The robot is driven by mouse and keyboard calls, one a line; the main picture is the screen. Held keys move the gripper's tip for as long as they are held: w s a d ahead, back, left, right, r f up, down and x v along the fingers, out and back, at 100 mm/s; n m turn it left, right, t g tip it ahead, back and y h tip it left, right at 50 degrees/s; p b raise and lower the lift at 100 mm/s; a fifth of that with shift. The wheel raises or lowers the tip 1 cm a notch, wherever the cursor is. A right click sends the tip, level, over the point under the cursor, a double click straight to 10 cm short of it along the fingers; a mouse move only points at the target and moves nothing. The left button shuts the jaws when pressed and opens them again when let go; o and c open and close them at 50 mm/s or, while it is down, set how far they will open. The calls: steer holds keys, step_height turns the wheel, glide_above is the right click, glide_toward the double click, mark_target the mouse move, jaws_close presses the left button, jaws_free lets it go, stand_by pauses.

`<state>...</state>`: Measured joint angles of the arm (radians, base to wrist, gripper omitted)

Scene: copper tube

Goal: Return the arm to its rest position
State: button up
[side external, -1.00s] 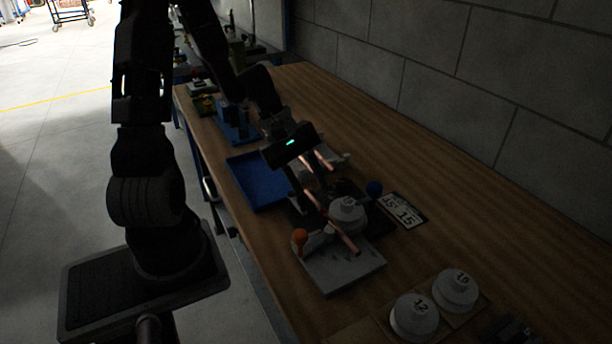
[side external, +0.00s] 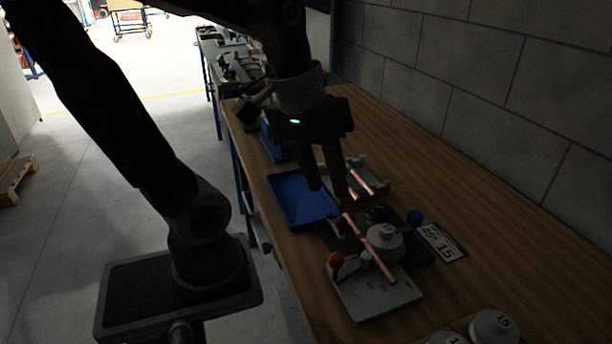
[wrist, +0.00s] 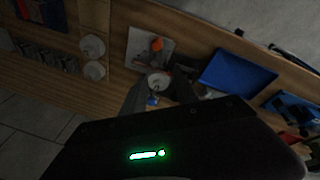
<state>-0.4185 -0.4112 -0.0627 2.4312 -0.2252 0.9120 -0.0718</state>
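My gripper (side external: 328,192) points down above the bench, with its two fingers apart and nothing seen between them. In the wrist view its fingers (wrist: 158,100) are also spread. A long copper tube (side external: 369,249) lies across the bending fixture, beside its pale round former (side external: 384,238) and above the grey plate (side external: 375,296). More copper (side external: 361,182) shows at the grey holder (side external: 376,178) behind my gripper. My fingers are apart from the long tube. The right finger partly overlaps the holder in the picture, so their exact spacing is unclear.
A blue tray (side external: 300,207) lies left of the fixture. A label plate (side external: 441,242) and spare round formers (side external: 494,327) are at right and front. The far right bench is clear.

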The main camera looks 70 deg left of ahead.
steer(key=s+d+r+m+t, duration=0.2)
steer(key=s+m, duration=0.3)
steer(key=m, duration=0.1)
steer(key=shift+d+t+y, duration=0.3)
steer(key=shift+y, duration=0.1)
steer(key=shift+r, duration=0.1)
